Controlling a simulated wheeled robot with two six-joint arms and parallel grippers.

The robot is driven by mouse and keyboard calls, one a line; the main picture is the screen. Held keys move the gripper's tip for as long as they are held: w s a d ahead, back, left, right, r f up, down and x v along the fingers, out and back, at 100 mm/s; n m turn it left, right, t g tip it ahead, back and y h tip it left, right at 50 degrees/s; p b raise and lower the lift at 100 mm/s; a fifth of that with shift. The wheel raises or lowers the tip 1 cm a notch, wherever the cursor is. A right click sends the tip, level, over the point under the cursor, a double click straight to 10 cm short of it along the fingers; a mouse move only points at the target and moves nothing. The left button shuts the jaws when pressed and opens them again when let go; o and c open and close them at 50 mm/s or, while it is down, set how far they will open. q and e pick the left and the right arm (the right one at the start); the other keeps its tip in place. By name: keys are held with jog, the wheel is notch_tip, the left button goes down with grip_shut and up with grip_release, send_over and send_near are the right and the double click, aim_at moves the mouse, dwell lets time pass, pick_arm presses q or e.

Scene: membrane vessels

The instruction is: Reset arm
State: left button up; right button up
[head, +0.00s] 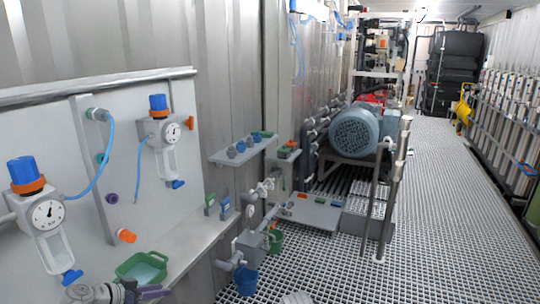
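My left gripper (152,291) is at the bottom left, low in front of the wall panel, beside a green tray (124,270). Only its grey and purplish end shows at the picture's bottom edge, and I cannot tell whether its fingers are apart or hold anything.
A white panel (85,215) holds two gauge units with blue caps (22,170) and blue hoses. A shelf (243,150), grey pipework, a blue bucket (246,281) and a green bucket (275,241) stand beyond. A motor (354,133) stands farther back. The grated floor (450,220) is clear at right.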

pick_arm(q)
jog(key=s+d+r+g+y+p, duration=0.1)
jog(key=s+d+g+p, duration=0.25)
jog(key=d, duration=0.65)
jog(key=s+d+r+g+y+p, duration=0.15)
jog(key=d+g+p, duration=0.3)
jog(key=d, duration=0.55)
jog(key=s+d+r+n+g+y+p, duration=0.1)
jog(key=s+d+r+y+p, duration=0.4)
jog(key=s+d+p, duration=0.2)
jog(key=shift+s+d+g+p, duration=0.3)
jog(key=shift+s+d+p, duration=0.05)
jog(key=shift+s+d, duration=0.35)
pick_arm(e)
notch_tip(320, 180, up, 17)
jog(key=shift+r, duration=0.15)
pick_arm(q)
jog(key=shift+w+y, duration=0.1)
jog(key=shift+y, duration=0.15)
